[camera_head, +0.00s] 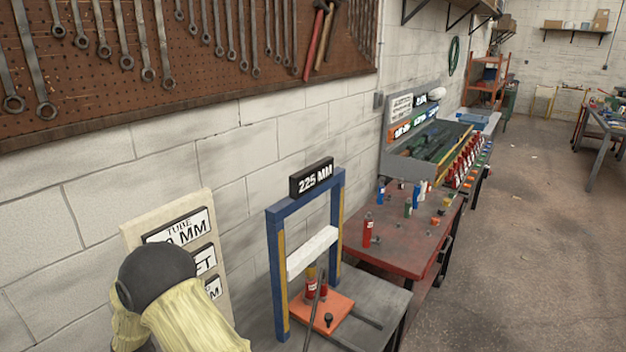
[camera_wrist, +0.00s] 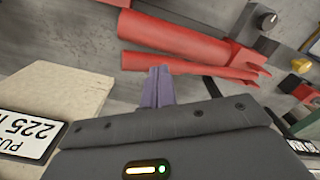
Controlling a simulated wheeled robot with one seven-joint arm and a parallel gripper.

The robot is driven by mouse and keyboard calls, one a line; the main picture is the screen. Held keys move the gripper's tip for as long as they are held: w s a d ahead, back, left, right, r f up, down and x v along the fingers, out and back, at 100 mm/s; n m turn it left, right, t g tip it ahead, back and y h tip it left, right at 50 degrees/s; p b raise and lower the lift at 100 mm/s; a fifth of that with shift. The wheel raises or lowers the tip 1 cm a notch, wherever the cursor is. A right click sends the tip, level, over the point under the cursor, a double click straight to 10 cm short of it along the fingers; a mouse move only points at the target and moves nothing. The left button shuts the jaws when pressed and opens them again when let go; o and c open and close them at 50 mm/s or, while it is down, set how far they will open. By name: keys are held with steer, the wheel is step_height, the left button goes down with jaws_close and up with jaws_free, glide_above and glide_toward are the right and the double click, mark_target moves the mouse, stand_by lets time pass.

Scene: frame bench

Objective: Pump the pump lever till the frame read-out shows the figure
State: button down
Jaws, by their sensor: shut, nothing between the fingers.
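The blue press frame (camera_head: 274,265) stands on the grey bench with a white crossbar (camera_head: 312,252) between its posts. The black read-out (camera_head: 311,179) on top shows 225 MM. A red jack (camera_head: 311,286) stands on the orange base plate (camera_head: 331,310) below the crossbar. A thin dark rod (camera_head: 315,312), perhaps the pump lever, slants up in front of it. My gripper (camera_wrist: 158,84) shows in the wrist view, its purple fingers shut and empty, close to a red bar with a forked end (camera_wrist: 195,63); I cannot tell if they touch. In the head view my arm hides the gripper.
A cream sign board (camera_head: 131,236), partly hidden by my arm, leans by the wall; a plate reading "225 M" (camera_wrist: 33,134), cut off, shows in the wrist view. A red table (camera_head: 400,240) with small bottles stands beyond the frame. Open floor (camera_head: 530,220) lies to the right.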

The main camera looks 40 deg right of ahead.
steer(key=shift+f, duration=0.1)
stand_by(2.2)
stand_by(0.8)
stand_by(2.0)
stand_by(0.7)
step_height(320, 180, down, 8)
steer(key=b, duration=0.6)
steer(key=shift+f, duration=0.15)
step_height(320, 180, up, 8)
steer(key=p, duration=0.5)
steer(key=shift+r+p, duration=0.25)
steer(key=shift+p, duration=0.15)
